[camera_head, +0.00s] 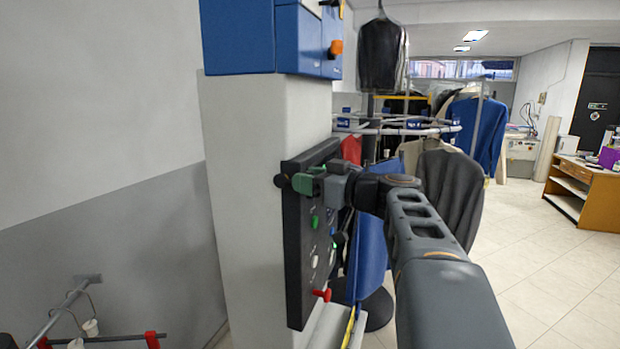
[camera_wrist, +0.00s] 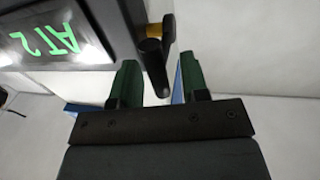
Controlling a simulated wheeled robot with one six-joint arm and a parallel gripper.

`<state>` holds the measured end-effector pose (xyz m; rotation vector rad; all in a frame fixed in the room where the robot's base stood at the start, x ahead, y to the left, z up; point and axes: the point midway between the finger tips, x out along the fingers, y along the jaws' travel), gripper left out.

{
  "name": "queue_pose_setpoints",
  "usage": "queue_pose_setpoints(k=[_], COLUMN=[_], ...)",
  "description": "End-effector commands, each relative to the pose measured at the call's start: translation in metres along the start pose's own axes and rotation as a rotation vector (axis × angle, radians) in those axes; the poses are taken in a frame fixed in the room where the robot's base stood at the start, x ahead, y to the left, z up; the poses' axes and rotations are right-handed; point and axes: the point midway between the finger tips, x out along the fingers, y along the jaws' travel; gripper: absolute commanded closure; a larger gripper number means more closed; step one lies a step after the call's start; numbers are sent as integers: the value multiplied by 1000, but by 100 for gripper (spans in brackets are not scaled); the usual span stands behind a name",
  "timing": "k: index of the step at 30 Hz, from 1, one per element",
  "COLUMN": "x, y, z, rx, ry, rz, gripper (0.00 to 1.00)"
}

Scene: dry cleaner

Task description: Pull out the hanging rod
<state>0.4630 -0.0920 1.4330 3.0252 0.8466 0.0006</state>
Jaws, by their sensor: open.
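My gripper (camera_head: 303,184) is at the upper edge of a dark panel (camera_head: 312,235) on the white pillar. In the wrist view its green fingers (camera_wrist: 158,82) are apart, with nothing held. A black handle-like piece (camera_wrist: 154,65) with a yellow collar stands at the panel's corner, its lower end in the gap between the fingertips; I cannot tell whether they touch it. A black round knob (camera_head: 280,181) shows beside the gripper in the head view. A pale horizontal rod (camera_head: 400,131) carries hanging clothes behind my arm. I cannot tell which part is the task's hanging rod.
A blue box (camera_head: 262,38) is mounted on the white pillar (camera_head: 240,130) above the panel. A metal rail with red clips (camera_head: 95,340) is at lower left. Dark and blue garments (camera_head: 449,190) hang behind my arm. The tiled floor (camera_head: 545,260) at right is clear before a wooden counter (camera_head: 590,190).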

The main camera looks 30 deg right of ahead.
Motion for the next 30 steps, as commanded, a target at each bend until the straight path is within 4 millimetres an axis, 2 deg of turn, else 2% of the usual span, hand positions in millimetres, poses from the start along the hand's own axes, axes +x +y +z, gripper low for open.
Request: queue_pose_setpoints(k=[6,18,30], x=[0,0,0], y=[0,0,1], z=[0,0,1], rx=[0,0,-2], ry=[0,0,1], rz=[0,1,9], gripper=[61,99,100])
